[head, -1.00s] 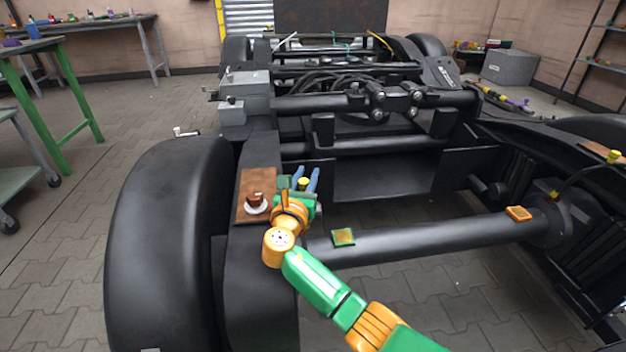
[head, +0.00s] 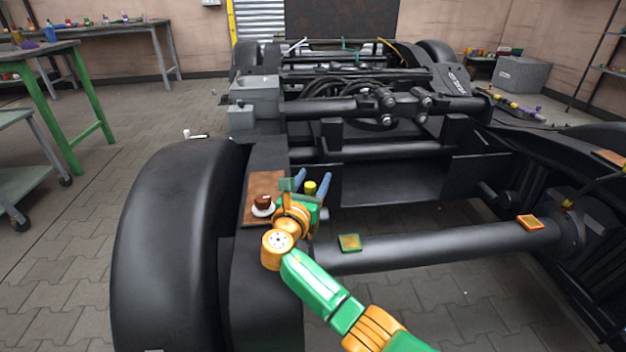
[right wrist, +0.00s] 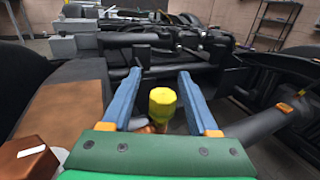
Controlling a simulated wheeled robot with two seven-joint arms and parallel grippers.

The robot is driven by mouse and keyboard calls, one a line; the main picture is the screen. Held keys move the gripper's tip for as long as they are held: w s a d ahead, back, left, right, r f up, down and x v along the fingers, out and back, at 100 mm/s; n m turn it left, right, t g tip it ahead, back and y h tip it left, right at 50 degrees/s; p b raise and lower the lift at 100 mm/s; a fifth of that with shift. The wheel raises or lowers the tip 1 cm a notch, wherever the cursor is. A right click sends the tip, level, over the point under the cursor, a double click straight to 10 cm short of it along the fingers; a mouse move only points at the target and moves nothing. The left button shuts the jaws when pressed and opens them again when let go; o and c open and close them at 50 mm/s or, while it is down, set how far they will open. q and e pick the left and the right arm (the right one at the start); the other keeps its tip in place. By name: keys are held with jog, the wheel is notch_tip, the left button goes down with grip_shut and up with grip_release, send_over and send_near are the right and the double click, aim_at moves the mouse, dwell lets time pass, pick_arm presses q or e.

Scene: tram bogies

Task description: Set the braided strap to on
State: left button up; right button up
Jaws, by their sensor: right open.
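A yellow knob (head: 310,187) stands upright by the inner side of the black frame beam. It also shows in the right wrist view (right wrist: 163,103), with a copper-coloured part under it that is mostly hidden. I cannot tell for sure which part is the braided strap. My right gripper (head: 311,181) is open, its blue fingers (right wrist: 157,100) on either side of the knob with visible gaps. The green palm hides what lies below. My left gripper is not in view.
A brown plate (head: 262,182) with a brown block on a white disc (head: 263,211) lies left of my right gripper. A large black wheel (head: 165,250) stands further left. A black axle tube (head: 430,246) carries a green-and-orange pad (head: 350,243) and an orange pad (head: 530,223).

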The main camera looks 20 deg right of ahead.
aim_at(307, 190)
jog(key=shift+s+a, duration=0.2)
jog(key=p+v, duration=0.2)
jog(key=v, duration=0.4)
jog(key=shift+s+r+p, duration=0.1)
jog(key=shift+p, duration=0.3)
jog(key=shift+s+a, duration=0.15)
jog(key=shift+s, duration=0.05)
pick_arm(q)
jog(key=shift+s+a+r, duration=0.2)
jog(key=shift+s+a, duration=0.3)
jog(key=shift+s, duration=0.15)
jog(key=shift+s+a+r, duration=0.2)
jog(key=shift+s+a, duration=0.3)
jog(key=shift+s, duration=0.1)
